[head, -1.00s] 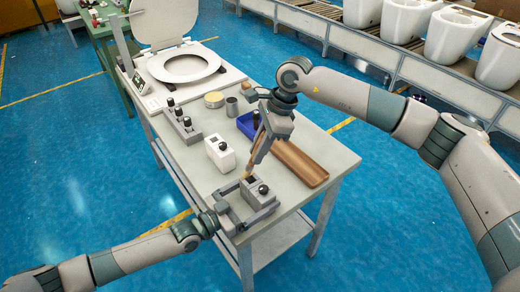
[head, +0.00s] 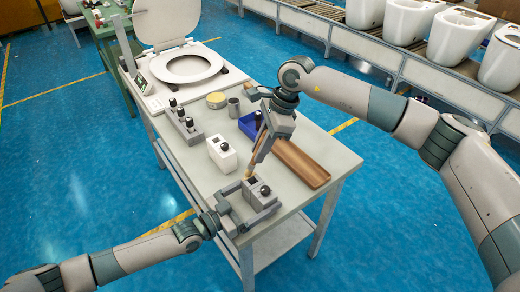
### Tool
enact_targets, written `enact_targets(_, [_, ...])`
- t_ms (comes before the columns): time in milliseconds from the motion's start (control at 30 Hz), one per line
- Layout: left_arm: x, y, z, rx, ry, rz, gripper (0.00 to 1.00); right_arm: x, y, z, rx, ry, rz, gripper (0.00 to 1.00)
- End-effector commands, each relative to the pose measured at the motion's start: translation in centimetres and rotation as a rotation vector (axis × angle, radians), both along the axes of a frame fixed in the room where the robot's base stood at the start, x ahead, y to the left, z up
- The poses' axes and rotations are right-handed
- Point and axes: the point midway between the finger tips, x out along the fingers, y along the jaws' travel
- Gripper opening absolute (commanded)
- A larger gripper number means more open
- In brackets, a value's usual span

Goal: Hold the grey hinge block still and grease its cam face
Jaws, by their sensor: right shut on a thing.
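The grey hinge block (head: 254,197) stands at the near end of the table, with a black knob on its top and a dark opening beside it. The fingers of my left gripper (head: 246,211) lie around the block, one on each side; I cannot tell whether both press on it. My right gripper (head: 262,146) is shut on a slim brush (head: 250,170) with a tan tip, pointing down. The tip is at the far edge of the block's top; whether it touches the cam face is too small to tell.
A grey rack (head: 186,126) of black-topped pieces, a yellowish round tin (head: 216,100), a grey cup (head: 233,107), a blue bin (head: 249,124) and a brown half-round piece (head: 303,164) are on the table (head: 205,185).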

Motion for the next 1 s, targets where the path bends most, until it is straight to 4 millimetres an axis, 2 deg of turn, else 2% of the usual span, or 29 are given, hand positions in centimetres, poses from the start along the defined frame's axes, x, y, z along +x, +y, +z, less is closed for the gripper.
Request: enact_targets(1000, [0.00, 0.01, -0.03, 0.001, 0.001, 0.000, 0.73, -0.73, 0.01, 0.05, 0.001, 0.000, 0.000, 0.00])
